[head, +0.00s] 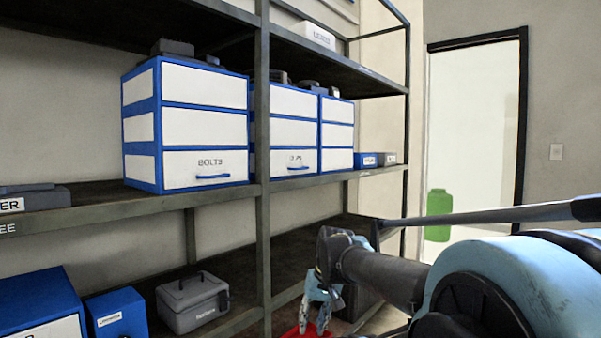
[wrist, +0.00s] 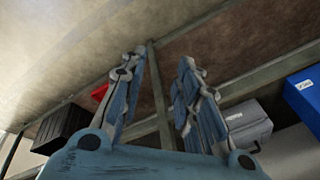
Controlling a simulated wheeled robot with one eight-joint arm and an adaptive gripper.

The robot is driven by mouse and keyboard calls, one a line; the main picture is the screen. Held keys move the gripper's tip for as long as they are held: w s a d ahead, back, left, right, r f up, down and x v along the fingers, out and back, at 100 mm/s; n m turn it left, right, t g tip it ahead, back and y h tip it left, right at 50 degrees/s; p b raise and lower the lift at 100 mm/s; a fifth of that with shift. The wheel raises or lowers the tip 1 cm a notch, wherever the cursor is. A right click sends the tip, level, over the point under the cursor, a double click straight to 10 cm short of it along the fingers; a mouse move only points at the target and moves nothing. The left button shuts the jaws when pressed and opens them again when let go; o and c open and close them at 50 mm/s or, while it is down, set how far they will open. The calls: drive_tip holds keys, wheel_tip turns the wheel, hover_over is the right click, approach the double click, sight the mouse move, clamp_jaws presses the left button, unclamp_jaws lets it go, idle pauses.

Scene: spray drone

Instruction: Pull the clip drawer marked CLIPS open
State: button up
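No label that I can read says CLIPS. Three white-fronted blue drawer units stand on the middle shelf. The left unit (head: 186,90) has a bottom drawer marked BOLTS (head: 205,168) with a blue handle. The middle unit (head: 293,103) has a bottom drawer (head: 290,161) with a blue handle and a label too small to read. The right unit (head: 338,135) shows no readable label. All drawers look closed. My gripper (head: 318,312) is low, below the middle shelf and apart from the drawers. In the wrist view my gripper (wrist: 158,62) is open and empty.
A shelf post (head: 263,200) stands between the left and middle units. A grey case (head: 192,302) and blue boxes (head: 117,313) sit on the lower shelf. A red thing (head: 300,331) shows beside my gripper. A doorway with a green container (head: 438,205) is at right.

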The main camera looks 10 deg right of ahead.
drive_tip(key=w+a+r+m+t+y, duration=0.15)
drive_tip(key=w+r+y, duration=0.25)
drive_tip(key=w+r, duration=0.6)
drive_tip(key=w+a+r+m+t+y, duration=0.1)
drive_tip(key=w+r+m+t+y, duration=0.25)
drive_tip(key=w+r, duration=0.6)
drive_tip(key=w+d+r+m+t+y, duration=0.2)
drive_tip(key=w+d+r+t, duration=0.2)
drive_tip(key=w+d+r, duration=0.45)
drive_tip(key=w+d+r+m+t+y, duration=0.2)
drive_tip(key=w+d+r+t, duration=0.3)
drive_tip(key=w+d, duration=0.6)
drive_tip(key=shift+g, duration=0.6)
drive_tip(key=x, duration=1.7)
drive_tip(key=shift+w+a+r, duration=0.15)
drive_tip(key=shift+w+r, duration=0.1)
drive_tip(key=shift+w, duration=0.05)
clamp_jaws()
